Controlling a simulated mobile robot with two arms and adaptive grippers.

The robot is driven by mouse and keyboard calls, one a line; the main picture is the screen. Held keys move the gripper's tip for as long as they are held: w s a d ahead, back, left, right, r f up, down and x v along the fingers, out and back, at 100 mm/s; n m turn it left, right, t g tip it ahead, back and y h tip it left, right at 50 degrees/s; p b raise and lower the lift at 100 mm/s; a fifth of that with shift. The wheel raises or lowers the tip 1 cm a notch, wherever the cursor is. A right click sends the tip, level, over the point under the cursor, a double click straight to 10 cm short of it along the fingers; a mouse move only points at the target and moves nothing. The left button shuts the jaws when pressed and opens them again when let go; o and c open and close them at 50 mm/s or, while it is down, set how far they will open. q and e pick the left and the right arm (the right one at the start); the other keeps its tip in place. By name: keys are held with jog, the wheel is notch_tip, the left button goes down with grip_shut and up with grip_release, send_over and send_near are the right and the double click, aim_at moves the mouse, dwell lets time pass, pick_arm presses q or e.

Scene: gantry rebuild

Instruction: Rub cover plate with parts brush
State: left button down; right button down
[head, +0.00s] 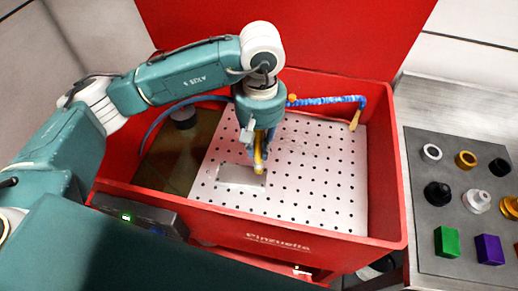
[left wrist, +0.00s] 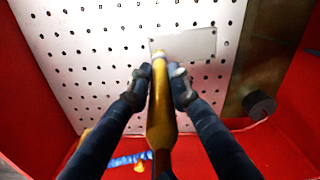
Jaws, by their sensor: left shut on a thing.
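The cover plate (head: 241,177) is a thin light grey rectangle lying on the perforated white shelf inside the red parts washer. It also shows in the left wrist view (left wrist: 196,44). My left gripper (head: 259,150) is shut on the parts brush (head: 258,158), which has a yellow handle. In the left wrist view the brush (left wrist: 159,105) runs between the two dark fingers, its pale tip at the plate's near edge. Whether the tip touches the plate I cannot tell. My right gripper is not in view.
The red washer basin (head: 300,235) has raised walls around the perforated shelf (head: 320,180). A blue segmented hose with a yellow nozzle (head: 354,120) arches over the back right. A grey board (head: 440,165) with rings, knobs and coloured blocks stands at right.

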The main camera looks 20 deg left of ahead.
aim_at(260, 137)
pick_arm(q)
jog(key=r, duration=0.1)
jog(key=r+p, duration=0.1)
jog(key=shift+d+r, duration=0.2)
jog(key=shift+r, duration=0.15)
jog(key=shift+a+r, duration=0.1)
jog(key=shift+r, duration=0.35)
